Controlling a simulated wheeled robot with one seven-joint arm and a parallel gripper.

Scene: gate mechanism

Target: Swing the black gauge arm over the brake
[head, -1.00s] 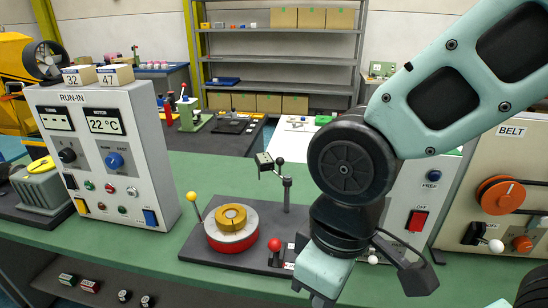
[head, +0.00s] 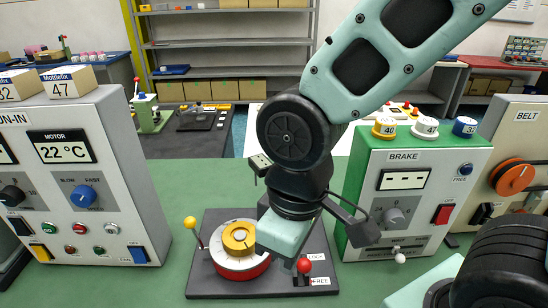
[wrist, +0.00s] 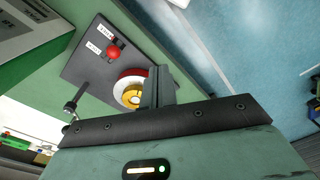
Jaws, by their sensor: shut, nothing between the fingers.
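The black gauge arm's head (head: 260,163) shows left of my arm in the head view; my arm hides most of its post. In the wrist view the gauge post (wrist: 72,106) stands at the plate's edge, left of my gripper. A red and white disc with a brass ring (head: 239,238) sits on the dark base plate (head: 225,288). A red-knobbed lever (head: 304,266) stands beside LOCK and FREE labels; its setting is unclear. My gripper (wrist: 157,82) is shut and empty, and overlaps the disc's edge in the wrist view.
A green-sided panel marked BRAKE (head: 403,156) stands right of the plate. A grey panel (head: 85,175) stands to its left. A yellow-knobbed lever (head: 190,223) stands at the disc's left. Green bench top is clear in front of the left panel.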

